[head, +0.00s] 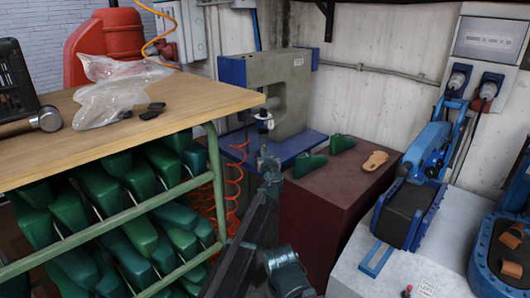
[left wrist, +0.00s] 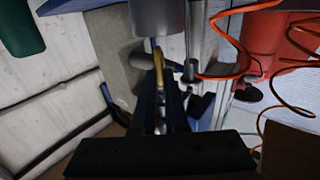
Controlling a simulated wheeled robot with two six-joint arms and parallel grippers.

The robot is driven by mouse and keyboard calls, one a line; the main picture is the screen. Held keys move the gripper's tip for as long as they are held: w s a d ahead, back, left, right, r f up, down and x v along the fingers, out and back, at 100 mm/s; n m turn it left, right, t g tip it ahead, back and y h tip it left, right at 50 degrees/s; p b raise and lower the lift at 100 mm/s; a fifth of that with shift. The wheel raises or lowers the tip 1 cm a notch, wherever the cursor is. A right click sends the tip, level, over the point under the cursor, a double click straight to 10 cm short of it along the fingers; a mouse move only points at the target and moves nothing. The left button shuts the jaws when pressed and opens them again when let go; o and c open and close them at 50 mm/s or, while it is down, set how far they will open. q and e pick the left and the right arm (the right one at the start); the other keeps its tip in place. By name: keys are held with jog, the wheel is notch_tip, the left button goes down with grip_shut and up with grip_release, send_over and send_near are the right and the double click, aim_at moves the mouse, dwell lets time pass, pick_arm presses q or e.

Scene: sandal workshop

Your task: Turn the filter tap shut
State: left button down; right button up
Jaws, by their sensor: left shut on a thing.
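The filter (head: 264,119) hangs at the front of the grey and blue press, a small metallic body with a pale lower part. In the left wrist view its grey cylinder (left wrist: 158,16) fills the top middle. The tap's yellow lever (left wrist: 158,58) shows just below that cylinder, in line with the fingers. My left gripper (head: 266,155) reaches up to just below the filter. In the left wrist view its dark fingers (left wrist: 163,86) are shut on the yellow lever; their tips partly hide it. My right gripper is in neither view.
A grey press (head: 290,95) stands behind the filter. A coiled orange hose (head: 232,195) hangs left of my arm, beside a wooden-topped bench (head: 180,92). A dark red block (head: 325,205) with green lasts (head: 342,143) stands right. A blue machine (head: 425,150) is farther right.

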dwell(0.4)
pick_arm(q)
jog(key=m, duration=1.1)
jog(key=d+f+m+b, duration=0.1)
jog(key=m, duration=0.5)
jog(key=shift+d+f+m, duration=0.1)
jog(key=shift+m, duration=0.2)
dwell(0.5)
jog(key=c, duration=0.9)
grip_release()
jog(key=shift+c, duration=0.2)
jog(key=shift+s, duration=0.1)
